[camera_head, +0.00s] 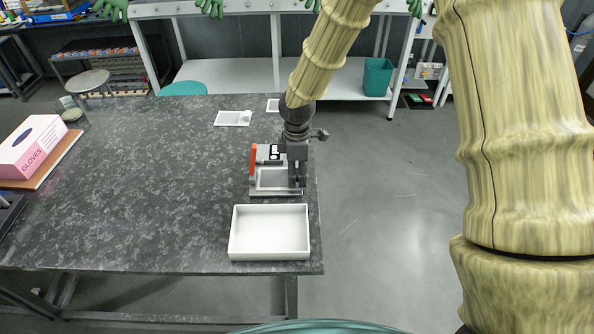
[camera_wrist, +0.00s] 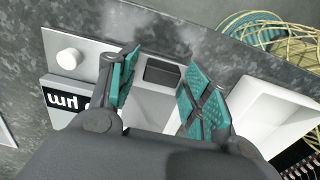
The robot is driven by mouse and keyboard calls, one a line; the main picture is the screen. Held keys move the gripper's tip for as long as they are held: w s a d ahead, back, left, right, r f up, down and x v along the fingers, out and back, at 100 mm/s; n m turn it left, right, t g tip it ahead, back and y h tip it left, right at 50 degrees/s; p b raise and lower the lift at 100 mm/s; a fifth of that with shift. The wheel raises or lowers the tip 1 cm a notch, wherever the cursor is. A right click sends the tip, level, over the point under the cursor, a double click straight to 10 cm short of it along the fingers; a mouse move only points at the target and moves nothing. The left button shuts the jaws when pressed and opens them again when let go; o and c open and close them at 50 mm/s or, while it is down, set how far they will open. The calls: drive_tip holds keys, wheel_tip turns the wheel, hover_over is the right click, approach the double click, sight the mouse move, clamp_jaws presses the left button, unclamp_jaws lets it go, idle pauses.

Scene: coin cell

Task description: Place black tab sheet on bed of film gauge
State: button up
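The film gauge (camera_head: 275,190) stands near the right edge of the dark table, with a red part on its left side and a black display marked "µm". Its pale bed (camera_wrist: 150,103) shows between my fingers in the wrist view. A small dark rectangle, apparently the black tab sheet (camera_wrist: 162,72), lies flat at the far part of the bed, between and beyond the fingertips. My gripper (camera_wrist: 160,82) is open, its teal finger pads apart and touching nothing that I can see. In the head view my gripper (camera_head: 297,178) is low over the gauge's right side, and the sheet cannot be made out.
A white open tray (camera_head: 270,232) stands just in front of the gauge; its wall (camera_wrist: 258,105) shows at right in the wrist view. Small white trays (camera_head: 233,118) lie behind. A pink glove box (camera_head: 30,150) is far left. The table's middle is clear.

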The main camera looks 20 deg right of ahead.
drive_tip(key=shift+r, duration=0.15)
wheel_tip(320, 180, up, 12)
drive_tip(key=b, duration=0.2)
idle(0.7)
